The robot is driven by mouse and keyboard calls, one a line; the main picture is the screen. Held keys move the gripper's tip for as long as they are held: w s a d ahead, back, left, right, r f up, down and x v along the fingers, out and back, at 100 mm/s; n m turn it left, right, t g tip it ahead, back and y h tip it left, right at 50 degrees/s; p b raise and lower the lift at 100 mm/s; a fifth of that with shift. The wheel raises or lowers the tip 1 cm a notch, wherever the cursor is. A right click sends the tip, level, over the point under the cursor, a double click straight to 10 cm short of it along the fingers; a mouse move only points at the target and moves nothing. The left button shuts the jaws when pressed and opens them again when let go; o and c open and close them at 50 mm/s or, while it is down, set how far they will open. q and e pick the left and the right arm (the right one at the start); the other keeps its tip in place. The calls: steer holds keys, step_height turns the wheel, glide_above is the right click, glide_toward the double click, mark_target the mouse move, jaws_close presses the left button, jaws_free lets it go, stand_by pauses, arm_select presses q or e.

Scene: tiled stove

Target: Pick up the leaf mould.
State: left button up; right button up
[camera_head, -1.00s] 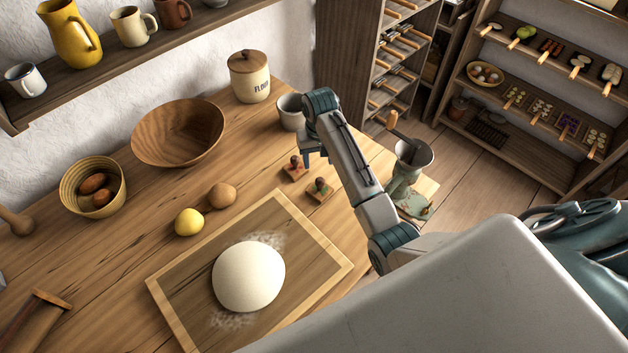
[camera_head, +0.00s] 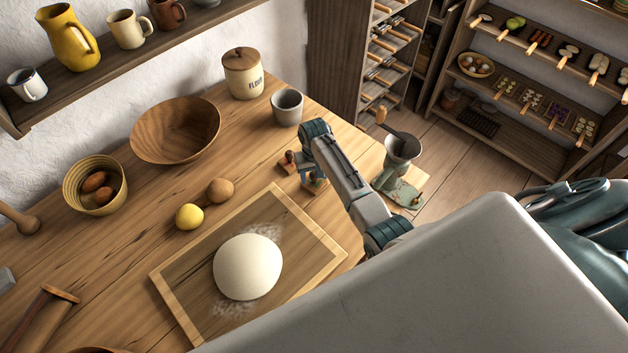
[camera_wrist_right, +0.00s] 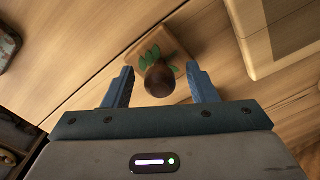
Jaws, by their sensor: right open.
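The leaf mould (camera_wrist_right: 160,60) is a small square wooden block with green leaves painted on it and a dark round knob. In the right wrist view its knob is between the two blue fingers of my right gripper (camera_wrist_right: 160,73), which is open, with space on both sides of the knob. In the head view the leaf mould (camera_head: 316,187) lies on the table to the right of the board, partly hidden by my right gripper (camera_head: 308,172) above it. My left gripper is not in view.
A second mould with a reddish mark (camera_head: 287,166) lies close on the left. The board (camera_head: 290,215) with dough is in front, the grey cup (camera_head: 287,107) behind, and the metal grinder (camera_head: 400,155) stands at the right table edge.

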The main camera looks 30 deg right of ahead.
steer(key=shift+c, duration=0.6)
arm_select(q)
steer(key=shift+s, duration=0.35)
arm_select(e)
steer(key=c, duration=1)
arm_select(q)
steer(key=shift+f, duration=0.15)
arm_select(e)
steer(key=shift+o, duration=0.2)
steer(key=shift+r, duration=0.15)
